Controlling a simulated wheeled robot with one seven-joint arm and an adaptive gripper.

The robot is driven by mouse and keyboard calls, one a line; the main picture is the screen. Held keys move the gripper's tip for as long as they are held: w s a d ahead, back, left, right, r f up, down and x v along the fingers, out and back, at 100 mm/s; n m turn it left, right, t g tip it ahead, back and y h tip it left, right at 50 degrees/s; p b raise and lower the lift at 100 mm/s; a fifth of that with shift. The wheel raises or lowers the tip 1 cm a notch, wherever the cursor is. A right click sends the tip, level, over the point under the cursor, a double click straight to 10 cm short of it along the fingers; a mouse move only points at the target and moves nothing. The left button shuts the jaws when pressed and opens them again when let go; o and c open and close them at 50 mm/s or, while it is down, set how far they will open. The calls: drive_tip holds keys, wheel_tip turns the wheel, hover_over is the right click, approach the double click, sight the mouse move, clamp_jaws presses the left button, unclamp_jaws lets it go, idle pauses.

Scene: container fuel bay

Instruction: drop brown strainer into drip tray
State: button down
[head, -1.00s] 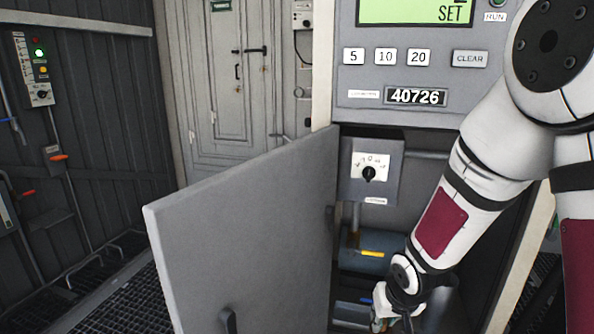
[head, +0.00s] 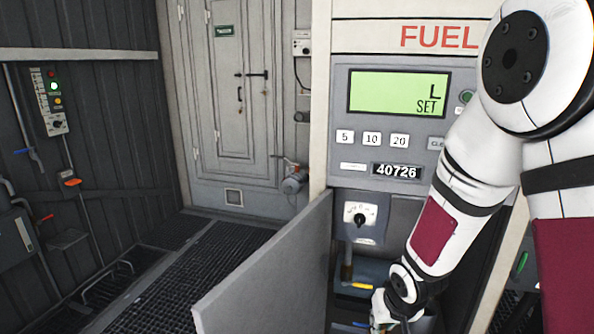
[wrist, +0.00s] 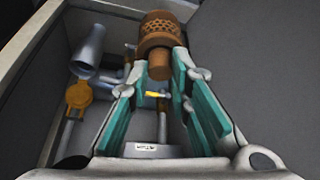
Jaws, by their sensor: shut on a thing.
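The brown strainer (wrist: 158,32), a perforated cylinder with a narrower lower end, is at the top middle of the wrist view. My gripper (wrist: 160,62) is shut on it, with the teal-padded fingers on either side of its narrower end. In the head view my wrist reaches down to the open cabinet at the bottom edge; the fingertips and strainer are not visible there. I cannot make out the drip tray for certain in either view.
The grey cabinet door (head: 268,272) stands open left of my arm. The wrist view shows a grey pipe (wrist: 90,52) and a yellow-orange fitting (wrist: 80,96) below. Floor grating (head: 190,275) lies clear at left.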

drive_tip(key=s+p+v, duration=0.1)
drive_tip(key=p+v, duration=0.5)
drive_tip(key=v, duration=0.1)
drive_tip(key=shift+s+r, duration=0.15)
drive_tip(key=shift+s, duration=0.1)
drive_tip(key=shift+w, duration=0.1)
